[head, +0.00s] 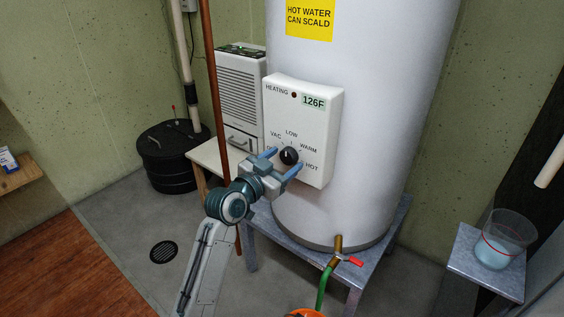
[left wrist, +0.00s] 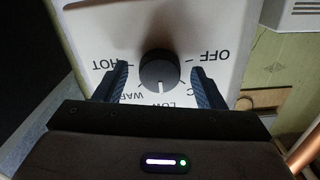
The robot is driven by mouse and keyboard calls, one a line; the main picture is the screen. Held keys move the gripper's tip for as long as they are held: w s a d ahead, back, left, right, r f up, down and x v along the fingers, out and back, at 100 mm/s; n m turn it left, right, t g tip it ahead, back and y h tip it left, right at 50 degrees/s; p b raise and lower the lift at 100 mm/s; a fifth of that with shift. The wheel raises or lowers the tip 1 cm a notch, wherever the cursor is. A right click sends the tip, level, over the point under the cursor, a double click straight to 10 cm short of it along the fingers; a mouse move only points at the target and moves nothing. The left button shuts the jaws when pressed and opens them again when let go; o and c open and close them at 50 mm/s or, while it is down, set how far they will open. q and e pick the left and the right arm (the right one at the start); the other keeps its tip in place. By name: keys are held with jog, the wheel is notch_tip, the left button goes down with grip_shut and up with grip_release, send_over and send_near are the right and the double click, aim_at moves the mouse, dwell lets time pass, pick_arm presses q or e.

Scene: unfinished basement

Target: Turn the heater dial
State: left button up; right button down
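The heater dial (head: 289,156) is a round black knob on the white control box (head: 316,130) of the tall water heater. The box is marked VAC, LOW, WARM and HOT, with a display reading 126F. In the left wrist view the dial (left wrist: 160,71) has a white pointer mark facing the LOW label. My left gripper (head: 281,163) is open in front of the dial. In the left wrist view its blue fingers (left wrist: 160,88) stand on either side of the knob, with gaps between. My right gripper is in neither view.
A copper pipe (head: 214,80) runs upright just left of my left gripper. A white dehumidifier-like unit (head: 240,90) stands behind it. A metal stand (head: 377,250) carries the heater, with a red-handled drain valve (head: 349,261). A clear container (head: 503,240) sits on a shelf at right.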

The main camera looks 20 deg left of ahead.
pick_arm(q)
jog(key=shift+s, duration=0.1)
jog(key=v, duration=1)
jog(key=shift+s, duration=0.3)
jog(key=shift+a, duration=0.15)
